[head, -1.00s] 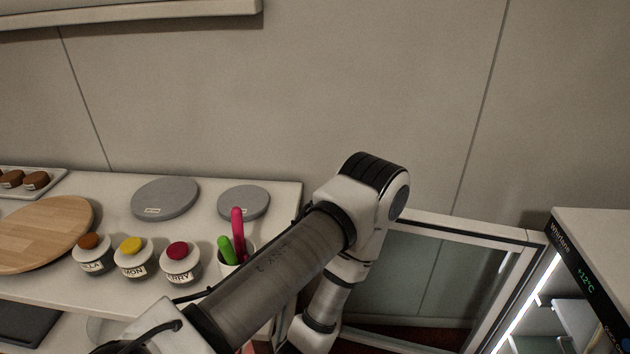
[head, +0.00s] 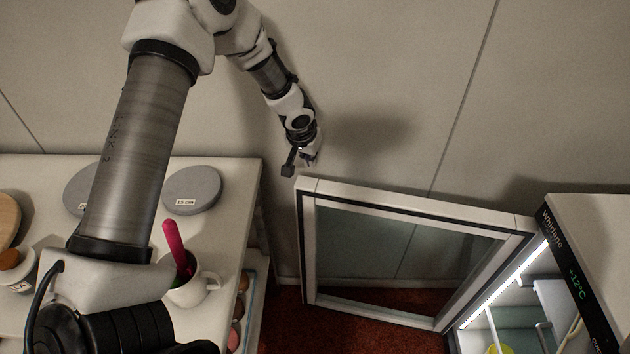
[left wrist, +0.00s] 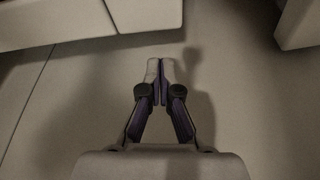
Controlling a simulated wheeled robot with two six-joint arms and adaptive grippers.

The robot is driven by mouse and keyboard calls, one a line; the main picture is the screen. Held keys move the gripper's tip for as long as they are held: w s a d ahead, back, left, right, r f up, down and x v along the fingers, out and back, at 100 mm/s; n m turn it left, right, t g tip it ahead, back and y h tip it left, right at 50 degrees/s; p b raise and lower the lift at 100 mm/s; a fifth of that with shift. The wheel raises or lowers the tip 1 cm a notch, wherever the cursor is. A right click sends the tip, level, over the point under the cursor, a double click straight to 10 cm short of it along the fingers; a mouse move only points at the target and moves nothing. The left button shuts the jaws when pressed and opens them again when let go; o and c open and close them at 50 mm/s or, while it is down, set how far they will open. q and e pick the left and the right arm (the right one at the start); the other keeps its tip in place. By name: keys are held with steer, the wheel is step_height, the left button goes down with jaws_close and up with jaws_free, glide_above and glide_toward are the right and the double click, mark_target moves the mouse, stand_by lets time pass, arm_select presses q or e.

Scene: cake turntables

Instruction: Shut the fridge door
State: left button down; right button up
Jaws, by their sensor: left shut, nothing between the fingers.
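The fridge (head: 595,245) stands at the right in the head view, its lit inside partly showing. Its glass door (head: 425,213) with a pale frame is swung wide open to the left, towards the back wall. My left gripper (head: 306,160) is just above and behind the door's free far-left corner, close to the wall. I cannot tell whether it touches the door. In the left wrist view the left gripper (left wrist: 160,68) is shut and empty, pointing at a plain pale surface. My right gripper is not in view.
A white counter (head: 235,210) at the left holds grey round discs (head: 192,188), a mug (head: 195,285) with a pink-handled tool, and a jar (head: 18,270). A gap with red floor (head: 380,335) lies between counter and fridge. The back wall is close behind the door.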

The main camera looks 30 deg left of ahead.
arm_select(q)
steer(key=shift+d+f, duration=0.15)
steer(key=shift+f, duration=0.1)
steer(key=shift+f+p, duration=0.2)
steer(key=shift+p, duration=0.15)
steer(key=p+x, duration=0.1)
steer(key=x, duration=0.7)
steer(key=shift+w+f, duration=0.2)
steer(key=shift+f, duration=0.35)
